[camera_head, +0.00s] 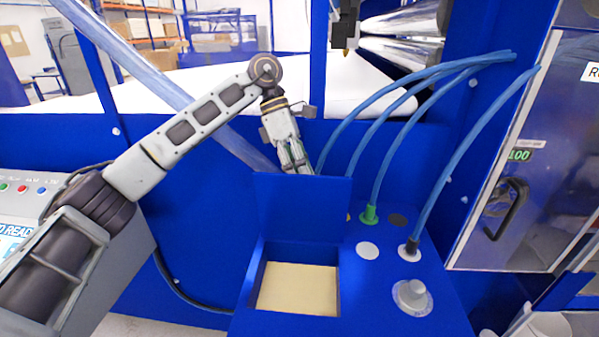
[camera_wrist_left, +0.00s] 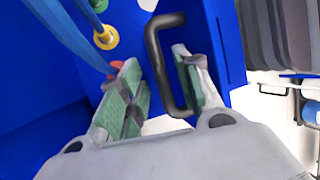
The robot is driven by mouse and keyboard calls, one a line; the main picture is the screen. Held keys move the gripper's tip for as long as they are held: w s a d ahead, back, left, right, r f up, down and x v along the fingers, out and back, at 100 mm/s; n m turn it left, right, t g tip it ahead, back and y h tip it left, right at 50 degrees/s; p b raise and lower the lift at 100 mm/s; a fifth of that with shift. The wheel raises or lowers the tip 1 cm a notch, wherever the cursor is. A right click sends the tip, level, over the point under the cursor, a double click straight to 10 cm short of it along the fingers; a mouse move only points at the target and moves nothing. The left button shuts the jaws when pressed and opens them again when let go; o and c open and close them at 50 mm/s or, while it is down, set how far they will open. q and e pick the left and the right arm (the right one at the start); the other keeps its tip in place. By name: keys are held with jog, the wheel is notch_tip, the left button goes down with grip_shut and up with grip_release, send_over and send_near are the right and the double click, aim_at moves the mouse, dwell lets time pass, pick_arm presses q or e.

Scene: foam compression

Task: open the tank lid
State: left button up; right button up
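The tank lid (camera_head: 300,212) is a blue panel standing raised, roughly upright, at the back edge of the blue tank (camera_head: 249,278). The tank's square opening shows a cream-coloured surface inside. My left gripper (camera_head: 297,168) is behind the raised lid in the head view, its fingertips partly hidden by it. In the left wrist view, the lid's black handle (camera_wrist_left: 157,62) runs between the green-padded fingers of my left gripper (camera_wrist_left: 156,58). The fingers stand apart, with a gap beside the handle. My right gripper is not in view.
Several blue hoses (camera_head: 453,150) arch down to fittings right of the tank, including a green one (camera_head: 369,214). A grey knob (camera_head: 412,295) stands at the front right. A control panel (camera_head: 40,205) is at the left, and a metal cabinet door (camera_head: 515,175) at the right.

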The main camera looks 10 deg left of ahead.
pick_arm(q)
jog(key=v, duration=1.2)
dwell(0.3)
jog(key=shift+w+a+f, duration=0.1)
dwell(0.5)
